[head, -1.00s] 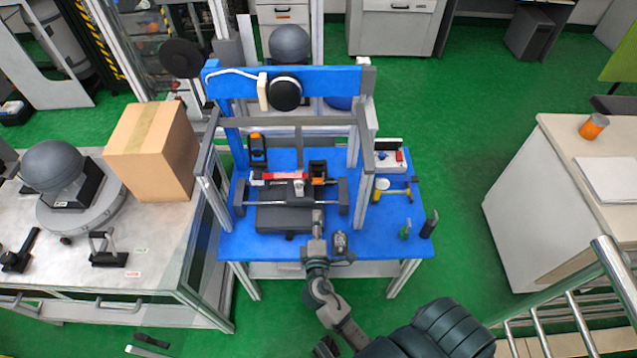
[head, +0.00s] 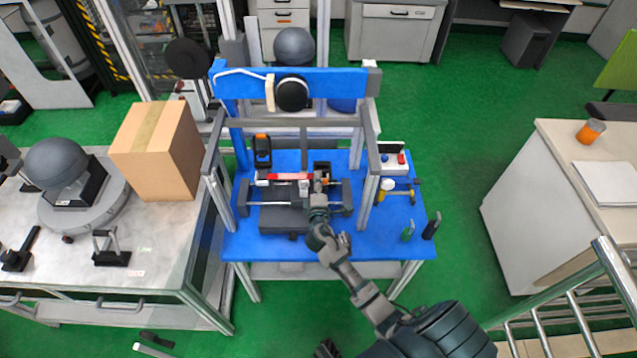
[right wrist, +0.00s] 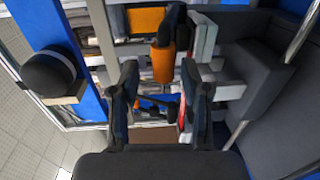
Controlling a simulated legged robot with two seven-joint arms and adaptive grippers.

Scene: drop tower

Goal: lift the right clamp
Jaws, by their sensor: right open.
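The right clamp (head: 322,168) is small and dark, at the right end of the fixture on the blue bench. It is partly hidden by my right gripper (head: 318,190), which reaches over the fixture from the front. In the right wrist view, my right gripper (right wrist: 160,88) is open, with its two dark fingers apart. The right clamp's orange-and-black body (right wrist: 163,62) shows just beyond and between the fingertips; I cannot tell whether they touch it. A similar orange-and-black clamp (head: 262,150) stands at the left. My left gripper is not in view.
The blue bench (head: 270,245) carries a frame with a blue crossbeam (head: 340,82) overhead. A red bar (head: 290,177) lies along the fixture. A yellow-handled hammer (head: 385,195) and small upright tools (head: 432,226) stand at the right. A cardboard box (head: 158,150) is on the left table.

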